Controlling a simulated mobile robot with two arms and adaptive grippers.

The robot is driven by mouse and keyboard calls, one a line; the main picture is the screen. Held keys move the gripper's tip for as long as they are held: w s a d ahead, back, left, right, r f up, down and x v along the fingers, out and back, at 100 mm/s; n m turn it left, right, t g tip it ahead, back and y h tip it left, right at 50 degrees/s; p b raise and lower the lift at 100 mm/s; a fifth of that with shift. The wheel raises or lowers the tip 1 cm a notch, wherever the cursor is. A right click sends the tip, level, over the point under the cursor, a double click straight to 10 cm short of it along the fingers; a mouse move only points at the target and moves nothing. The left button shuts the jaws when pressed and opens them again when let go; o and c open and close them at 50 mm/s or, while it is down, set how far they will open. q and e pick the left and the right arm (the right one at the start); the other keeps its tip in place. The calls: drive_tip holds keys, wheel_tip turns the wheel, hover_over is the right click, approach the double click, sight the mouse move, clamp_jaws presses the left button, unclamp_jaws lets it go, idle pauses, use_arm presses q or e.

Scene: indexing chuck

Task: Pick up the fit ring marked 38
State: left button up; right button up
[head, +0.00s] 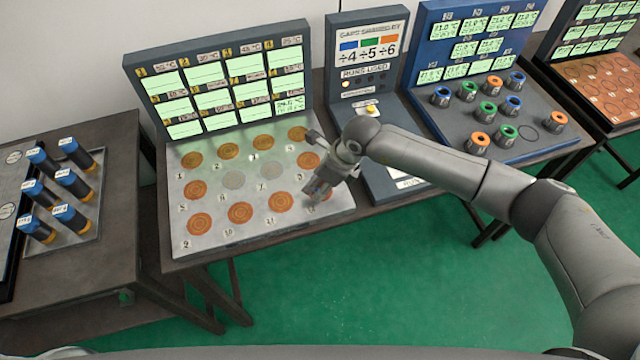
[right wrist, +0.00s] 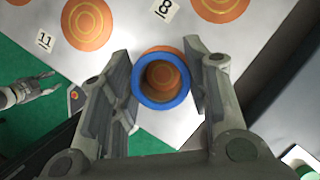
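A fit ring with a blue rim (right wrist: 137,92) sits between the fingers of my right gripper (right wrist: 162,85), over a copper disc at the front right corner of the panel. The left finger looks close against it; a thin gap may show at the right, so I cannot tell if it is gripped. No 38 is readable on it. My left gripper (right wrist: 42,85) shows at the left of the right wrist view, apparently open and empty, over the floor.
The grey panel (head: 240,228) has numbered copper discs and a display board behind. A blue stand (head: 455,125) at the right holds several blue, green and orange rings and has an empty circle. Blue-capped cylinders (head: 75,185) stand at the left. Green floor lies in front.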

drive_tip(key=c, duration=0.6)
drive_tip(key=shift+r, duration=0.1)
